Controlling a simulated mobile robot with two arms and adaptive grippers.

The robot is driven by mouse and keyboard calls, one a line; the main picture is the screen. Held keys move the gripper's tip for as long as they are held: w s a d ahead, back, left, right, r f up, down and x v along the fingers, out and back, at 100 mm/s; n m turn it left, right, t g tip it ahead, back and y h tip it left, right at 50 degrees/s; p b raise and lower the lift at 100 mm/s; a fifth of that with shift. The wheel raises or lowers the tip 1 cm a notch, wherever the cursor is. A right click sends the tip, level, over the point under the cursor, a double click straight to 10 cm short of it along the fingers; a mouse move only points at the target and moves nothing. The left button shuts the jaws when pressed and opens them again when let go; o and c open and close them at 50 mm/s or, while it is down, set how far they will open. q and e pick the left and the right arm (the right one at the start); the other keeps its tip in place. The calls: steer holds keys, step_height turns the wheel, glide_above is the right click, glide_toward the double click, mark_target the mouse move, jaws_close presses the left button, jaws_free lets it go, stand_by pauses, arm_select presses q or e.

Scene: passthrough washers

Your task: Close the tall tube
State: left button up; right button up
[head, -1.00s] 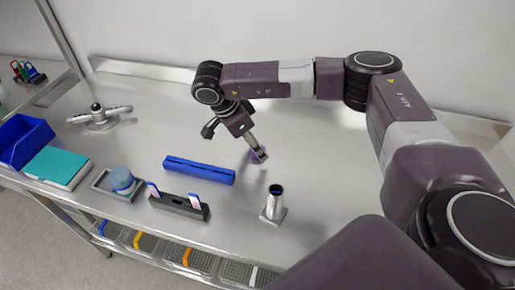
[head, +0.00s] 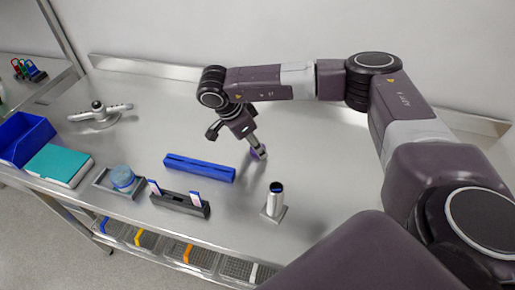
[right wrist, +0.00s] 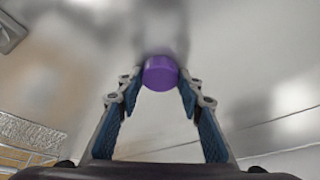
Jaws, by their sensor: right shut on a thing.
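The tall tube (head: 275,196) is a silvery cylinder with a dark open top. It stands upright on a small square base near the front edge of the table in the head view. My right gripper (head: 257,151) is behind the tube and to its left, pointing down. It is shut on a purple cap, and in the right wrist view the purple cap (right wrist: 160,72) sits between the two fingertips. The cap is apart from the tube. My left gripper is not in view.
A blue bar (head: 200,168) lies left of the tube. A dark holder with upright strips (head: 180,203), a round blue item in a grey tray (head: 122,178), a teal book (head: 58,165) and a blue bin (head: 24,138) stand farther left. The table behind the tube is clear.

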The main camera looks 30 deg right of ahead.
steer(key=shift+r, duration=0.1)
arm_select(q)
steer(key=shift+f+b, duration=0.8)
steer(key=shift+b, duration=0.05)
arm_select(e)
step_height(320, 180, up, 20)
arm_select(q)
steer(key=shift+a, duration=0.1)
